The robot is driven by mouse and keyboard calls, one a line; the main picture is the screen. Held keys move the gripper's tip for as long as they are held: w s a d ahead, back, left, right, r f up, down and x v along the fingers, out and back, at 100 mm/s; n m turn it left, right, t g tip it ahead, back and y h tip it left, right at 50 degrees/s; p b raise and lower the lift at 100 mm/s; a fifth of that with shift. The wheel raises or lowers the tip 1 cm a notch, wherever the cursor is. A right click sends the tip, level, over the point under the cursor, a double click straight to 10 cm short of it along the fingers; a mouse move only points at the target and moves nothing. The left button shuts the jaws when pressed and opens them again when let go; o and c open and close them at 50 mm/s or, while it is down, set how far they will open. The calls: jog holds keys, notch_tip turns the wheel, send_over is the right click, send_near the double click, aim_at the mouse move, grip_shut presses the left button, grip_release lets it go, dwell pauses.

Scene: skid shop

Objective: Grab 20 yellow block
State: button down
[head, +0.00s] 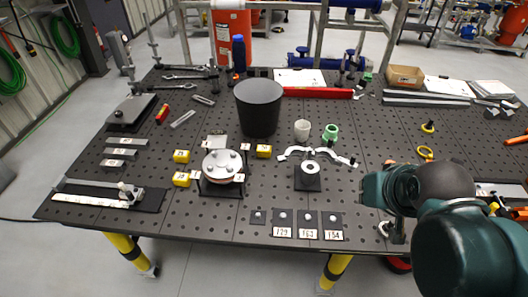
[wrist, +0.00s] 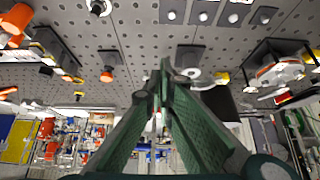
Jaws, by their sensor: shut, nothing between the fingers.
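Three yellow blocks with small labels stand around a round flanged fixture (head: 222,166) in the head view. Two are on its left, an upper one (head: 181,156) and a lower one (head: 181,180); the third (head: 263,151) is at its upper right. Their numbers are too small to read, so I cannot tell which is 20. In the wrist view a yellow block (wrist: 222,78) shows right of my fingers, partly cut by other things. My gripper (wrist: 165,75) is shut and empty, its green fingers meeting at the tips. In the head view my arm is at the right, well apart from the blocks.
A black bin (head: 260,108) stands behind the blocks. A curved metal bracket (head: 318,153) and a square-based ring part (head: 308,176) lie between them and my arm. Numbered plates (head: 308,226) lie at the front edge. Bare perforated table shows around the fixture.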

jog(key=c, duration=3.2)
grip_release()
jog(key=shift+c, duration=0.2)
jog(key=o, duration=1.3)
jog(key=shift+w+r, duration=0.1)
jog(key=w+a+r+n+g+p, duration=0.1)
jog(key=w+a+r+n, duration=0.15)
jog(key=w, duration=0.35)
jog(key=w+a+r+n+g+p, duration=0.1)
jog(key=w+a+r+n+p, duration=0.15)
jog(key=w, duration=0.35)
jog(key=n+g+p, duration=0.4)
jog(key=n+g, duration=0.1)
jog(key=n, duration=0.8)
send_over(263, 148)
notch_tip(263, 148, down, 19)
jog(key=shift+d+r, duration=0.1)
jog(key=shift+d, duration=0.05)
jog(key=shift+w+a+f, duration=0.15)
jog(key=shift+a+f, duration=0.05)
jog(key=shift+f, duration=0.15)
